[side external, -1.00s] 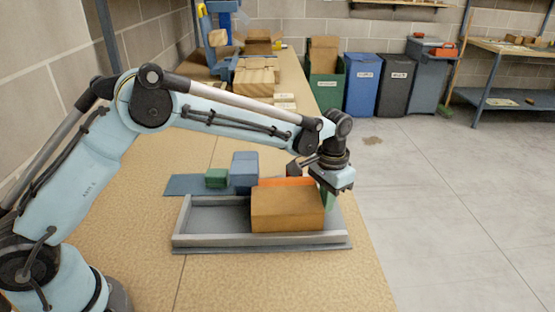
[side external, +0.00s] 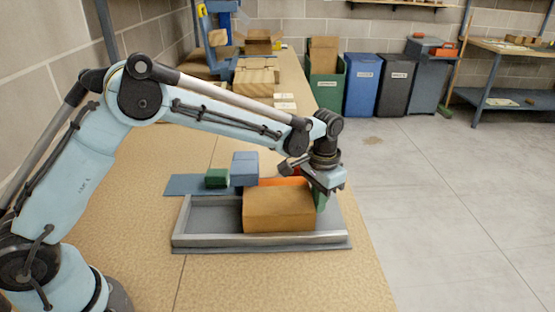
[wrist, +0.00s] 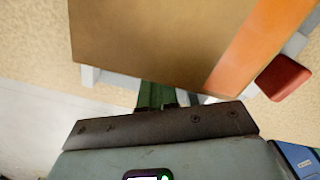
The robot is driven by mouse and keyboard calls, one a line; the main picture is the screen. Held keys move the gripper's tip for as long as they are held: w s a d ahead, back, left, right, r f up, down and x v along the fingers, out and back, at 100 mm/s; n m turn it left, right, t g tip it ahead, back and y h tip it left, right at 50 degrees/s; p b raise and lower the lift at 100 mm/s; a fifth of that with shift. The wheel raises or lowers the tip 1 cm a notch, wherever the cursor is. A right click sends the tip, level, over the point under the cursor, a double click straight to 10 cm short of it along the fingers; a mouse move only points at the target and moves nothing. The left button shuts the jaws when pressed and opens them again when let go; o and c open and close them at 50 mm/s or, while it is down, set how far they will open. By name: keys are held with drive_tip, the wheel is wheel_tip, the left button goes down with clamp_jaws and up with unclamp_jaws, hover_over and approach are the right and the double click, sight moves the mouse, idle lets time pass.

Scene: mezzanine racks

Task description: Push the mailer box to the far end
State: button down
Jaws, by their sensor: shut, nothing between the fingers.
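The mailer box (side external: 280,209) is a plain brown carton lying flat in the right part of a shallow grey tray (side external: 208,241). It fills the upper middle of the wrist view (wrist: 150,40). My gripper (side external: 320,202) is down at the box's right end, with its green fingers shut and empty. In the wrist view the fingers (wrist: 156,96) are at the box's near edge and look to be touching it. The tray floor left of the box is bare. The fingertips are partly hidden by the box in the side view.
An orange strip (side external: 286,181) shows along the box's back edge; I cannot tell if it is a separate piece. Behind the tray are a blue block (side external: 244,168), a green block (side external: 216,178) and a blue mat (side external: 184,185). A red block (wrist: 284,77) shows in the wrist view.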

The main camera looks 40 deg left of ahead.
sight(298, 192)
idle(0.4)
drive_tip(key=shift+s+a, duration=0.4)
drive_tip(key=shift+s, duration=0.05)
drive_tip(key=shift+s+a, duration=0.1)
drive_tip(key=shift+a, duration=0.05)
drive_tip(key=shift+s+a, duration=0.3)
idle(0.7)
drive_tip(key=shift+s+a, duration=0.4)
drive_tip(key=shift+s, duration=0.05)
drive_tip(key=shift+s+a, duration=0.1)
drive_tip(key=shift+a, duration=0.05)
drive_tip(key=shift+s+a, duration=0.3)
idle(0.7)
